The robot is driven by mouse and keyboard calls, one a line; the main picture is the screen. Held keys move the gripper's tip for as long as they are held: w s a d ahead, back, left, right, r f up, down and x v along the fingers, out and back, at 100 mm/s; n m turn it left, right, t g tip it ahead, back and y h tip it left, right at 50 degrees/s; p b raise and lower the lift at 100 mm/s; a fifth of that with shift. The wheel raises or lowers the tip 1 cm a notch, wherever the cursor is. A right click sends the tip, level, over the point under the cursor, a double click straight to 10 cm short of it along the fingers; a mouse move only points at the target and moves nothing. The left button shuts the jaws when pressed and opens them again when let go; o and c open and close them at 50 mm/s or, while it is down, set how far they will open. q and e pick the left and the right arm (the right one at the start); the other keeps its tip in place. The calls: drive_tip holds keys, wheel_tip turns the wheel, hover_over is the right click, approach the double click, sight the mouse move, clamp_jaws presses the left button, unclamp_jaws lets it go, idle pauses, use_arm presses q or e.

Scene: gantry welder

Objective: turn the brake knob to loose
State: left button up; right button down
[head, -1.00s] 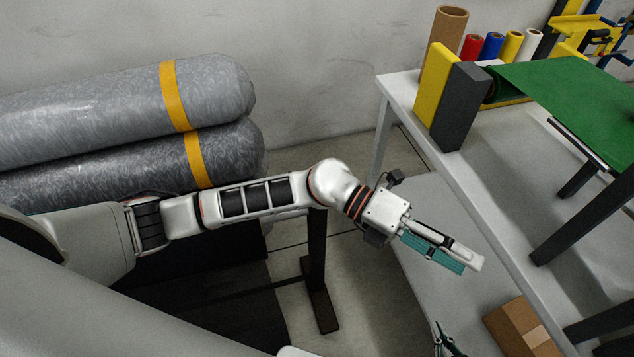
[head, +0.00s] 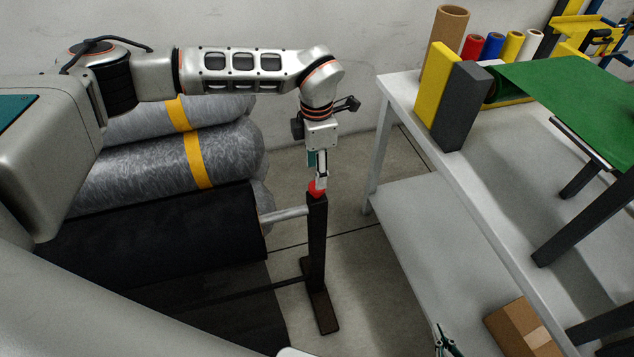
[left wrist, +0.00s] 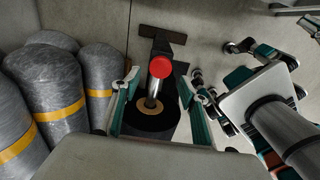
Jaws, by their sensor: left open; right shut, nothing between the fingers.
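The red brake knob (head: 316,188) sits at the top of a dark upright post (head: 316,245) at the end of the roll stand. It also shows as a round red cap in the left wrist view (left wrist: 160,67). My left gripper (head: 321,179) points down right at the knob. In the left wrist view its two fingers (left wrist: 157,82) are spread, with the knob between their tips; I cannot tell whether they touch it. No mark of the knob's setting is visible. My right gripper (head: 446,343) shows only by its teal tips at the bottom edge, shut and empty.
Grey wrapped rolls (head: 150,165) with yellow bands lie left of the post, and a black roll (head: 160,225) lies in front of them. A white table (head: 465,185) stands to the right. A cardboard box (head: 522,328) is at lower right. Floor shows between post and table.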

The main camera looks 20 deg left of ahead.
use_arm(q)
drive_tip(key=shift+f, duration=2.75)
drive_tip(key=c, duration=1.1)
